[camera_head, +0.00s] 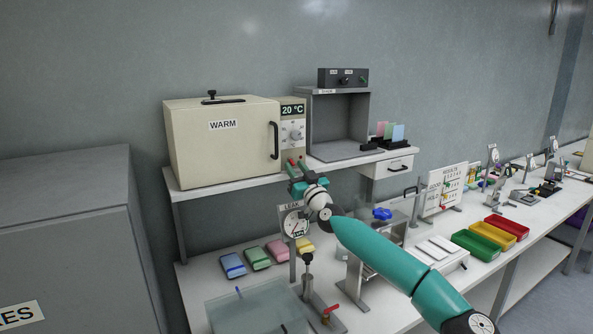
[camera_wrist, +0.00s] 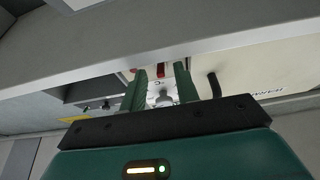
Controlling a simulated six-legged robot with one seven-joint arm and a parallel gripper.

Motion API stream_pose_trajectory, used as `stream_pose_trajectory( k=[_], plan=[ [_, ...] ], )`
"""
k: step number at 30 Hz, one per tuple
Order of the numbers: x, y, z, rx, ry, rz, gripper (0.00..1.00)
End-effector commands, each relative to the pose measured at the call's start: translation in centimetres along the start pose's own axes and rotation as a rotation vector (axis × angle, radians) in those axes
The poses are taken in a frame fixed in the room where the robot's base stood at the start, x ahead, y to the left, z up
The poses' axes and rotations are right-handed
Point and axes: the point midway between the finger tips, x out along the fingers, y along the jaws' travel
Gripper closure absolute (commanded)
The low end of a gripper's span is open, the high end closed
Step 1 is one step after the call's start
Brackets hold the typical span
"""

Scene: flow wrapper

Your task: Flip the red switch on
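The cream oven marked WARM (camera_head: 222,138) stands on the shelf, with its control panel (camera_head: 292,143) at its right side. The display there reads 20 °C. In the wrist view, which is upside down, a small red switch (camera_wrist: 161,71) shows on the panel, between and beyond my fingertips. I cannot tell which way it is set. My gripper (camera_wrist: 161,68) is open and empty, its two green fingers apart. In the head view my gripper (camera_head: 296,163) is raised to the panel's lower part and partly hides it. Contact with the switch cannot be told.
The shelf (camera_head: 240,180) edge runs just below the panel and close to my gripper. A grey open-front unit (camera_head: 340,125) stands right of the panel. Below are a gauge stand (camera_head: 294,222), several coloured packs and a bench with trays (camera_head: 476,245).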

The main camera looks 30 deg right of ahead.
Motion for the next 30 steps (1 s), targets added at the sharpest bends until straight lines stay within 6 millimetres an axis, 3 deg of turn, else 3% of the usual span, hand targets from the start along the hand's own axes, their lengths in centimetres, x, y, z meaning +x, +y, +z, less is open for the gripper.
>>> stream_pose_trajectory(
  k=[5,10,30],
  plan=[
    [-0.01,-0.04,0.0,0.0,0.0,-0.001,0.69],
    [-0.03,-0.04,0.0,0.0,0.0,-0.001,1.0],
    [-0.01,-0.1,-0.61,-0.008,-0.091,-0.002,1.0]
  ],
)
